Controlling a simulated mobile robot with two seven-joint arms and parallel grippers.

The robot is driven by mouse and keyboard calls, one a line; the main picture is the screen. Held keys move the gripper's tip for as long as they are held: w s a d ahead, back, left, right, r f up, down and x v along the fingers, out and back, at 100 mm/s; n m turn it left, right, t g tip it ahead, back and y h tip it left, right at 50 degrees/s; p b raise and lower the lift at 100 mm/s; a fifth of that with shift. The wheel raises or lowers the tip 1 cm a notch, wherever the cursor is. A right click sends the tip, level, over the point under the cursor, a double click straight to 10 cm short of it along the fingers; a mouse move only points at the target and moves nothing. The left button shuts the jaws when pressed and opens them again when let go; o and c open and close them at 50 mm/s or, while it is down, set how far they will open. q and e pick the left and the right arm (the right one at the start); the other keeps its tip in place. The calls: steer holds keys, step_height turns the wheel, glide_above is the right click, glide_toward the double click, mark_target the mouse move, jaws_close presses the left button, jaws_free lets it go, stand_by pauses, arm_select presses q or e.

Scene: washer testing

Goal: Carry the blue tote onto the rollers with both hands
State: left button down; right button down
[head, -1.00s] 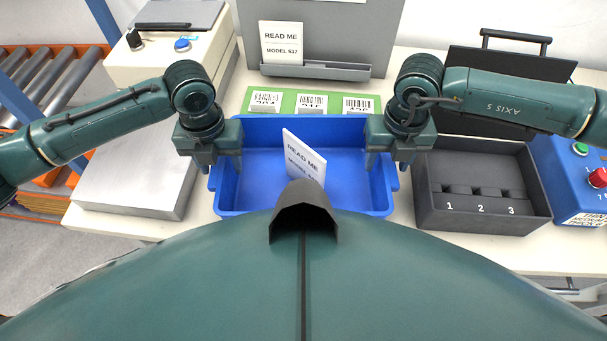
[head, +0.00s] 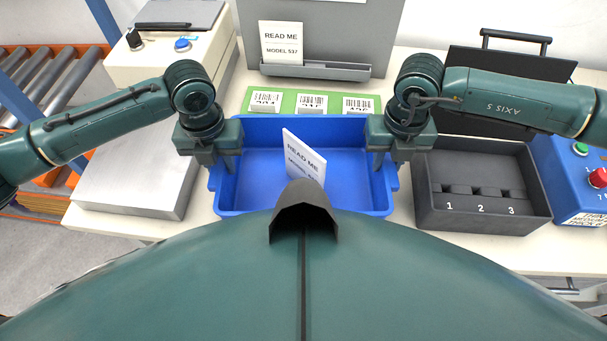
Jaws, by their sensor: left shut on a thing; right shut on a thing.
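The blue tote (head: 262,190) sits on the white table in the middle of the view, close in front of my body. A white READ ME card (head: 303,157) stands tilted inside it. My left gripper (head: 222,165) is shut on the tote's left side wall. My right gripper (head: 388,163) is shut on its right side wall. The rollers (head: 62,76) are grey bars in an orange frame at the far left, apart from the tote. My own body hides part of the tote's near side.
A grey scale-like box (head: 135,180) stands left of the tote. A black tray numbered 1 to 3 (head: 482,213) and a blue button box (head: 585,190) are at the right. A green strip with barcode labels (head: 330,104) and a grey panel (head: 335,30) lie behind.

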arm_select(q)
steer(key=shift+r, duration=0.1)
arm_select(e)
steer(key=shift+r, duration=0.15)
